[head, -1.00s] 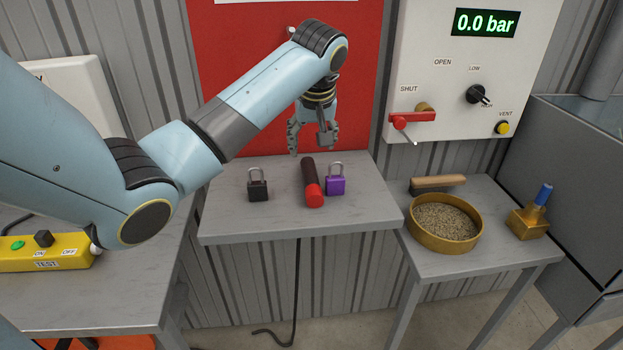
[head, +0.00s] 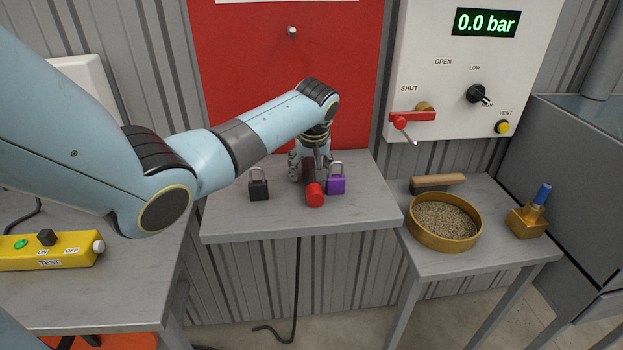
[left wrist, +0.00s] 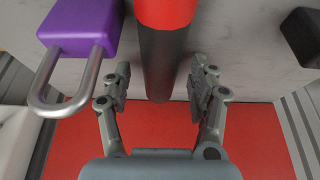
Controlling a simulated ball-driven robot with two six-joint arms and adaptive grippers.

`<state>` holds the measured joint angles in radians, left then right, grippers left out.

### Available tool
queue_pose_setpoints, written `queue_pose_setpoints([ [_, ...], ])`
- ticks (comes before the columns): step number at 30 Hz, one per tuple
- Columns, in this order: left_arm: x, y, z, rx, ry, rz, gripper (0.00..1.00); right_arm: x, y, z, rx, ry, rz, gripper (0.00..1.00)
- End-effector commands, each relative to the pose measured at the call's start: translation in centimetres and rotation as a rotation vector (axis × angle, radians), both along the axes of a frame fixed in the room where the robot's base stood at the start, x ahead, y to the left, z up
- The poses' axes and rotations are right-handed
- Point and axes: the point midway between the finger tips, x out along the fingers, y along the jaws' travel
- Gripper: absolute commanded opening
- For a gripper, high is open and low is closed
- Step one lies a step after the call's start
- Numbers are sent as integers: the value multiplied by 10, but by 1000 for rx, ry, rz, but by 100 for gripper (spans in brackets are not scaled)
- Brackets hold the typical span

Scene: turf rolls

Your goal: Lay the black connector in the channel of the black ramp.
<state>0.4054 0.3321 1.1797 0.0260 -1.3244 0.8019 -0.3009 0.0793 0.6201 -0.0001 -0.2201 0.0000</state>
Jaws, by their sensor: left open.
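I see no black ramp with a channel, and nothing I can clearly name the black connector. A black cylinder with a red end (head: 315,195) lies on the grey shelf (head: 260,223); its black part (left wrist: 162,65) shows in the left wrist view. My left gripper (head: 311,175) is open and low over the shelf. In the left wrist view its two fingers (left wrist: 160,82) are on either side of the cylinder's black part, with gaps on both sides. In the head view the gripper hides most of the black part. My right gripper is not in view.
A purple padlock (head: 336,184) stands close beside the cylinder, near my left gripper. A black padlock (head: 258,188) stands to the left. A brass bowl of grains (head: 412,232) and a brush (head: 438,182) are on the right table. The shelf's front left is clear.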

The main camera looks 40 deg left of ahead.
Motion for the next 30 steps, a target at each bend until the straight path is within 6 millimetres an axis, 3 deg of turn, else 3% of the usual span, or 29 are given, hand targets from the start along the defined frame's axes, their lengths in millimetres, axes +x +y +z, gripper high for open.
queue_pose_setpoints([
  [14,0,0,-3,0,0,0,60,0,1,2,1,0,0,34],
  [28,0,0,-3,-1,1,0,1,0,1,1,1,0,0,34],
  [30,0,0,-3,-1,1,0,0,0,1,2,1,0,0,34],
])
